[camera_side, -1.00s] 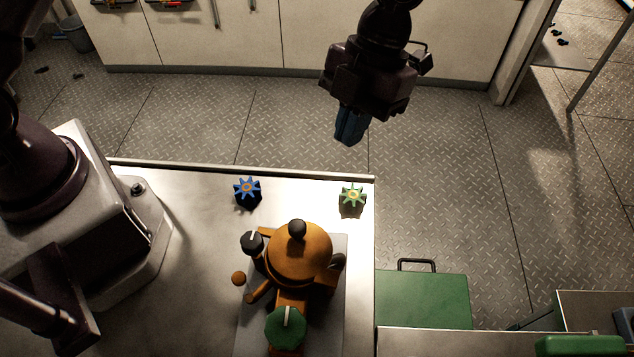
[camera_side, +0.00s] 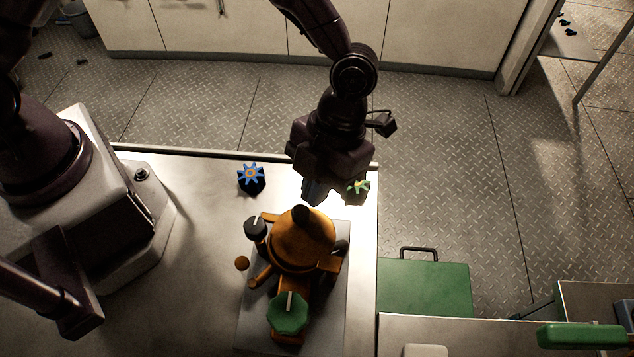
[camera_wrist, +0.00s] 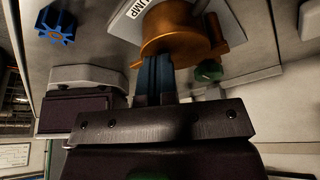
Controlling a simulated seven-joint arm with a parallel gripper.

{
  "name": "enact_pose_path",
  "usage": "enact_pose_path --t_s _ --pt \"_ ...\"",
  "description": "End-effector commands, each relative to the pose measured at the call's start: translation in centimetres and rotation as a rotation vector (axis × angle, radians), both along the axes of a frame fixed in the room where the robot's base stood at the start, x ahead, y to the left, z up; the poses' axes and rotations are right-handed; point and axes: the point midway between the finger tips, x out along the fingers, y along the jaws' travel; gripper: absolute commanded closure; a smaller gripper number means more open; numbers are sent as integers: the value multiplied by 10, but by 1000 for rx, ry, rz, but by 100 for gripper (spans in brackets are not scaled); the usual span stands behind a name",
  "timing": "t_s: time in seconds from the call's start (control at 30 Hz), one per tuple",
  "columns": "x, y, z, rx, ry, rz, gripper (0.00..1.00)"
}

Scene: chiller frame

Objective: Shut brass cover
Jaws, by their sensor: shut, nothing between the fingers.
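The brass cover (camera_side: 303,240) is a rounded orange-brown dome with a dark knob (camera_side: 303,214) on top. It sits on the brass fixture on a grey plate, and I cannot tell from here whether it is fully seated. In the wrist view the brass body (camera_wrist: 170,30) shows just beyond my fingers. My gripper (camera_side: 315,196) is shut and empty, with its blue fingers pointing down just behind the knob in the side view. I cannot tell whether the fingers touch the cover. The fingers also show in the wrist view (camera_wrist: 155,75).
A blue star-shaped knob (camera_side: 251,178) stands left of my gripper. A green-yellow one (camera_side: 358,187) stands close on its right, partly hidden. A black dial (camera_side: 255,227) and green octagonal knob (camera_side: 288,313) are on the fixture.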

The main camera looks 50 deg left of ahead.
Motion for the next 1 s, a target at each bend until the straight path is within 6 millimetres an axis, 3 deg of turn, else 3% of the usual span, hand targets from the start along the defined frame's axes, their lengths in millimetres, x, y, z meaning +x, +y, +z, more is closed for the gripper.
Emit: enact_pose_path --t_s 0.17,0.47,0.77,1.0 --pt "0 0 0 0 0 3 100" --pt "-16 7 0 1 0 194 100" --pt "-16 6 0 0 0 198 100" --pt "4 12 1 0 -1 203 100"
